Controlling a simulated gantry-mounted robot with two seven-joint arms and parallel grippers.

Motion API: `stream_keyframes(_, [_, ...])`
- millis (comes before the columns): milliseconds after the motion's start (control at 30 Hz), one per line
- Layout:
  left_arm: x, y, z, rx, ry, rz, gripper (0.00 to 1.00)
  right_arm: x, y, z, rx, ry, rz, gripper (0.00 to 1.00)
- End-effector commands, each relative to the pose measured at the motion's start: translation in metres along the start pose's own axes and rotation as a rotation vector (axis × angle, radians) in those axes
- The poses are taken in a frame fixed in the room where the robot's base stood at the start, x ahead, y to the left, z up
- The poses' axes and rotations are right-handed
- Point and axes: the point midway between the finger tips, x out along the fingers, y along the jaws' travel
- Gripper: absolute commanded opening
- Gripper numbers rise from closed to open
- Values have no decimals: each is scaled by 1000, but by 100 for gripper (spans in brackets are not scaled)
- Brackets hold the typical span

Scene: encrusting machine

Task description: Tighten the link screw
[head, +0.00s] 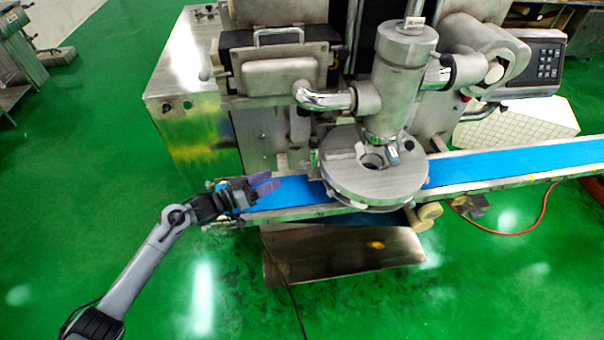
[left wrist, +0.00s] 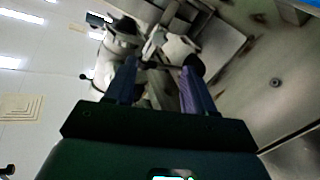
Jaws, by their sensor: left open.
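My left gripper (head: 272,181) is open, its purple fingers pointing right just above the left end of the blue conveyor belt (head: 480,168). It is left of the round metal disc (head: 345,167) on the encrusting machine (head: 400,75), apart from it. In the left wrist view the open fingers (left wrist: 159,70) frame a thin rod (left wrist: 163,67) with a dark round knob (left wrist: 194,65) by the right fingertip. I cannot tell whether this is the link screw, or whether the fingers touch it. No screw is clearly identifiable in the head view. My right gripper is not in view.
Curved metal pipes (head: 325,97) and a handled cover (head: 280,75) are above and right of my left gripper. A keypad panel (head: 535,62) is at the upper right. A metal tray (head: 340,252) lies below the belt. Green floor (head: 60,180) at the left is free.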

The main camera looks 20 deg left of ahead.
Motion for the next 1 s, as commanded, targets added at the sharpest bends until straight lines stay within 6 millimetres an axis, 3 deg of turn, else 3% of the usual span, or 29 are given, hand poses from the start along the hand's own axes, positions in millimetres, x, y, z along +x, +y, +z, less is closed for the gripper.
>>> stream_keyframes(600, [86,0,-1,1,3,1,54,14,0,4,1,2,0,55])
stream_keyframes(800, [102,1,-1,0,2,1,54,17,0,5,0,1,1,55])
stream_keyframes(1000, [106,1,-1,1,2,0,54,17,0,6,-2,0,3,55])
